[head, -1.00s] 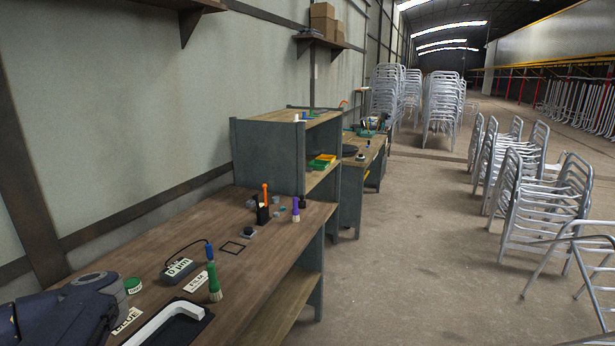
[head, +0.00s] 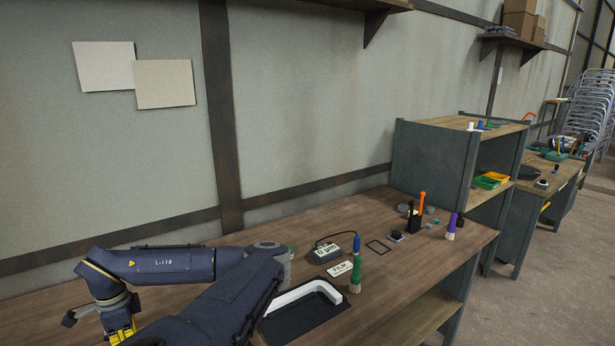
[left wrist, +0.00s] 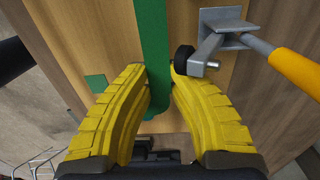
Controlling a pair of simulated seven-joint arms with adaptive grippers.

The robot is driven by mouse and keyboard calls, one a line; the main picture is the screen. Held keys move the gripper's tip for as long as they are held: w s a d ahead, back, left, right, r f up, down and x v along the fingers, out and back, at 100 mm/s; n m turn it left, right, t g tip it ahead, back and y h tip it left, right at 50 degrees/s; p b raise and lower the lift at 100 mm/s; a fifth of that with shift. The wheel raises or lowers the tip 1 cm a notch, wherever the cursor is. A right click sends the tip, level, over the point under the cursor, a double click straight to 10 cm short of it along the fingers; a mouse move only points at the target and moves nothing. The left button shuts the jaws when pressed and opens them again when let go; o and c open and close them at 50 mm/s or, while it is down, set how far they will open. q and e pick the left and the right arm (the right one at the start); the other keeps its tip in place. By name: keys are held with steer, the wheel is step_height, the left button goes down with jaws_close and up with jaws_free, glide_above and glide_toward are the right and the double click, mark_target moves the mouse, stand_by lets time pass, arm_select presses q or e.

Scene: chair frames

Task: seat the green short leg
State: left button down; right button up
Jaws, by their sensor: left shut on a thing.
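In the left wrist view a long green bar (left wrist: 154,45), seemingly the green short leg, runs down between the two yellow fingers of my left gripper (left wrist: 160,90). The fingers are shut on it. In the head view my left gripper (head: 119,331) shows only partly, low at the left by the bottom edge, and the green bar cannot be made out there. My right gripper is in neither view.
A small green square (left wrist: 97,83) is on the wood at left.

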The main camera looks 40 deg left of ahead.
arm_select(q)
steer(key=shift+f, duration=1.75)
steer(key=c, duration=0.9)
jaws_free()
steer(key=shift+r, duration=3.95)
steer(key=shift+a, duration=0.1)
